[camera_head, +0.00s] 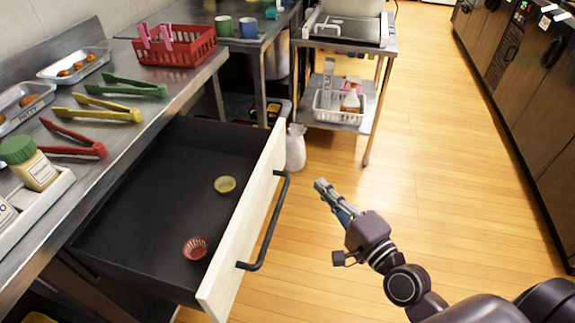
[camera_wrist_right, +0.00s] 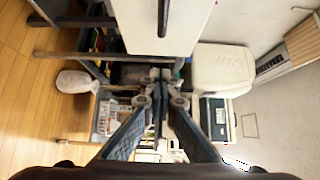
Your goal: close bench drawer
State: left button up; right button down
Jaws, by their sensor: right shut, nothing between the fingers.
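The bench drawer (camera_head: 240,235) is pulled open below the metal bench (camera_head: 165,100). It has a pale front, a dark inside and a black bar handle (camera_head: 268,225). A yellow cup (camera_head: 225,184) and a red cup (camera_head: 195,248) lie in it. My right gripper (camera_head: 322,186) is shut and empty, to the right of the drawer front and apart from the handle. In the right wrist view the closed fingers (camera_wrist_right: 160,75) are in the middle, and the pale drawer front (camera_wrist_right: 185,22) with part of the handle (camera_wrist_right: 164,18) shows at the top. My left gripper is not in view.
Tongs and a red basket (camera_head: 175,47) are on the bench. A metal cart (camera_head: 343,45) with a white basket (camera_head: 340,108) stands at the back. A white sack (camera_head: 295,148) is on the floor behind the drawer. The wooden floor (camera_head: 440,170) to the right is clear.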

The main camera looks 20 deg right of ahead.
send_near(280, 155)
jog(key=w+d, duration=0.3)
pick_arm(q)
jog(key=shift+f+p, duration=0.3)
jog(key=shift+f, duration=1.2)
pick_arm(e)
jog(key=shift+w+a+f, duration=0.1)
jog(key=shift+w+a, duration=0.65)
jog(key=shift+a, duration=0.2)
jog(key=shift+w+a+f, duration=0.15)
jog(key=shift+w+a, duration=0.6)
jog(key=shift+a, duration=0.25)
